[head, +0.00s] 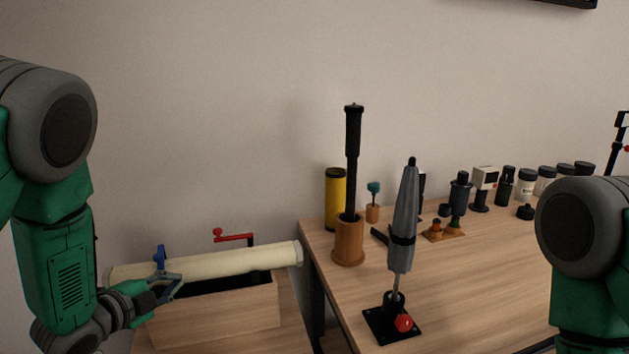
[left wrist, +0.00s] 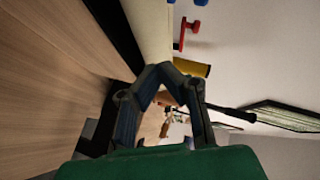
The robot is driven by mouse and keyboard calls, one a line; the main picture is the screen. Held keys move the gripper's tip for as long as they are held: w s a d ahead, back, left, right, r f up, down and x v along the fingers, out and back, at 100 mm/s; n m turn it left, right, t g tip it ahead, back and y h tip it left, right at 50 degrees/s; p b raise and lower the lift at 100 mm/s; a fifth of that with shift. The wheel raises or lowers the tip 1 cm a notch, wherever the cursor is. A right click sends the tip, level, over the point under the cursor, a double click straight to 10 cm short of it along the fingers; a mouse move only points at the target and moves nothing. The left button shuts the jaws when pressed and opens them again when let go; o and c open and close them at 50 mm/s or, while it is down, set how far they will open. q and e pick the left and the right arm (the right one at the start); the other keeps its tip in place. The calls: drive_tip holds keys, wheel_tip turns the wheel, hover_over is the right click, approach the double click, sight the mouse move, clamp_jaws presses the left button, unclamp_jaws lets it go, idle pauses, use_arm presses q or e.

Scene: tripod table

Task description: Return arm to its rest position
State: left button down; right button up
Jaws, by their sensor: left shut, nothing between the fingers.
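My left gripper (head: 168,288) is at the lower left of the head view, in front of the wooden box (head: 215,318) and the cream roll lying on it. Its fingers are shut and hold nothing. In the left wrist view the gripper (left wrist: 160,70) shows its fingertips together, with the table items beyond. My left arm comes in from the left edge, bent downward. My right arm shows only in part at the right edge of the head view, and its gripper is out of frame.
A cream roll (head: 205,262) lies across the box. The wooden table (head: 470,290) holds a folded grey umbrella-like object (head: 404,220) on a black base, a black tripod in a wooden cup (head: 348,242), a yellow cylinder (head: 335,200) and several small items at the back.

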use_arm(q)
drive_tip(key=s+f+n+g+y, duration=0.1)
drive_tip(key=s+f+n+g, duration=0.1)
drive_tip(key=s+f, duration=0.4)
drive_tip(key=s+f+n+g+y, duration=0.1)
drive_tip(key=s+f+n+g, duration=0.2)
drive_tip(key=s+f+n, duration=0.2)
drive_tip(key=s+f+n+g+y, duration=0.1)
drive_tip(key=s+f+n+g, duration=0.1)
drive_tip(key=s+f, duration=0.5)
drive_tip(key=shift+s+d+f+n+y, duration=0.15)
drive_tip(key=shift+d+n+y, duration=0.2)
drive_tip(key=shift+n, duration=0.55)
drive_tip(key=s+d+f+n+g, duration=0.1)
drive_tip(key=s+f+n+g, duration=0.1)
drive_tip(key=s, duration=0.7)
drive_tip(key=s+d+f+n+g, duration=0.1)
drive_tip(key=s+n+g, duration=0.3)
drive_tip(key=s, duration=0.5)
drive_tip(key=shift+d+f+g+y, duration=0.3)
drive_tip(key=shift+d+f+y, duration=0.1)
drive_tip(key=shift+f, duration=0.1)
use_arm(e)
drive_tip(key=shift+a+r, duration=0.2)
drive_tip(key=shift+a, duration=0.35)
use_arm(q)
drive_tip(key=shift+d, duration=0.3)
use_arm(e)
drive_tip(key=shift+d+f, duration=0.1)
drive_tip(key=shift+d, duration=0.25)
